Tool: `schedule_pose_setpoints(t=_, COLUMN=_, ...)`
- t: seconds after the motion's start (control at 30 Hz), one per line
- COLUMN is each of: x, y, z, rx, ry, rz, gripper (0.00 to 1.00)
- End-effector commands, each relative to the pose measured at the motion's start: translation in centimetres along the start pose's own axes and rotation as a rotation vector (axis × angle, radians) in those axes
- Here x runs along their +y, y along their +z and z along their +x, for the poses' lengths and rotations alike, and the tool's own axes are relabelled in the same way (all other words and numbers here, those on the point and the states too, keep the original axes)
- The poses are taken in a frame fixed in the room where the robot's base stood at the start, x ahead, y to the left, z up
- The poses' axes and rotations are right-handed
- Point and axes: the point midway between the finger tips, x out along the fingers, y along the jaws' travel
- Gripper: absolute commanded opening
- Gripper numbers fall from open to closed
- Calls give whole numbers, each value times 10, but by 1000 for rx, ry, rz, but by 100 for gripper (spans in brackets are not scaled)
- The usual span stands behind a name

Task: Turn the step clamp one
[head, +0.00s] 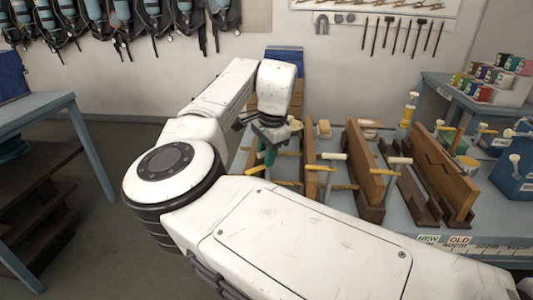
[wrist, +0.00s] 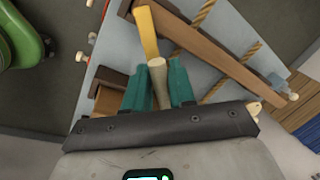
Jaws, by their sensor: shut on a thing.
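My gripper (head: 268,150) is over the bench at the left end of a row of wooden clamp sets. In the wrist view its two teal fingers (wrist: 160,88) are closed around a tan handle (wrist: 160,70). A yellow bar (wrist: 148,32) lies just beyond that handle, and the two look like parts of the step clamp. In the head view a yellow bar (head: 255,170) shows beside the fingers, while the handle is mostly hidden by my gripper. I cannot tell how the clamp's lower end is seated.
The bench (head: 420,225) carries several upright wooden boards (head: 370,165) with yellow- and white-handled clamps (head: 400,161) close to the right. A long brown board (wrist: 215,55) and rope lie near the fingers. A blue holder (head: 515,170) stands farther right. Another table (head: 45,110) is at left.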

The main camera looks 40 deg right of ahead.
Motion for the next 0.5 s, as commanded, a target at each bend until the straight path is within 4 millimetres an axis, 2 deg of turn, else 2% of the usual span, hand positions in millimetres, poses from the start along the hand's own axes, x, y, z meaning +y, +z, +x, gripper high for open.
schedule_pose_setpoints(t=0.27, x=1, y=0, z=-2, rx=28, ry=7, rz=127, gripper=0)
schedule_pose_setpoints(t=0.5, x=0, y=0, z=-1, rx=66, ry=8, rz=320, gripper=0)
